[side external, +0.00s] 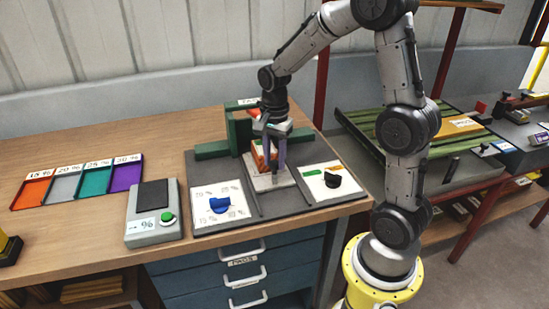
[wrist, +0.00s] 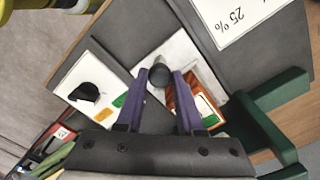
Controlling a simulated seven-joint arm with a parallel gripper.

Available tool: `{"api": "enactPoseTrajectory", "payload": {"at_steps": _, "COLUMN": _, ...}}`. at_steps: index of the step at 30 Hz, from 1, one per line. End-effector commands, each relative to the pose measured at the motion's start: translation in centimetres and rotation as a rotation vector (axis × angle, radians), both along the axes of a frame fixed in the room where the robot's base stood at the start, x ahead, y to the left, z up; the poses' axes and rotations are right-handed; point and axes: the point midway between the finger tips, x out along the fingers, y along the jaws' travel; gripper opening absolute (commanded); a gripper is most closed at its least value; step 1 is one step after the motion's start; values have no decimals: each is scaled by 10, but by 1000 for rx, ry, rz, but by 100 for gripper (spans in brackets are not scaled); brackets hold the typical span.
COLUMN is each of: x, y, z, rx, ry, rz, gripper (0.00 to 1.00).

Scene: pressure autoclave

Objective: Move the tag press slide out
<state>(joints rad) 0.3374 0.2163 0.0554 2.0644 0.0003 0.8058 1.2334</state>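The tag press has a green frame (side external: 238,137) standing at the back of its dark grey base. The frame also shows at the right of the wrist view (wrist: 268,112). Its white slide (side external: 263,184) lies in the middle of the base and carries an orange-and-white tag (wrist: 190,102). A grey round knob (wrist: 157,73) stands up from the slide. My gripper (side external: 275,168) points down over the slide, in front of the green frame. In the wrist view its two purple fingers (wrist: 160,76) stand apart, with the knob between their tips. Whether they touch it is unclear.
A panel with a blue dial (side external: 219,204) lies left of the slide, and one with a black dial (side external: 332,180) lies right. A grey box with a green button (side external: 167,217) stands further left, near coloured trays (side external: 80,187). The bench between trays and press is clear.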

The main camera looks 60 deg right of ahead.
Motion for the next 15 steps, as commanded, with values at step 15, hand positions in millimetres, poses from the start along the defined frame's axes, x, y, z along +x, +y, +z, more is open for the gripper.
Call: {"api": "enactPoseTrajectory", "payload": {"at_steps": 15, "x": 0, "y": 0, "z": 1, "rx": -1, "ry": -1, "rz": 0, "gripper": 0}}
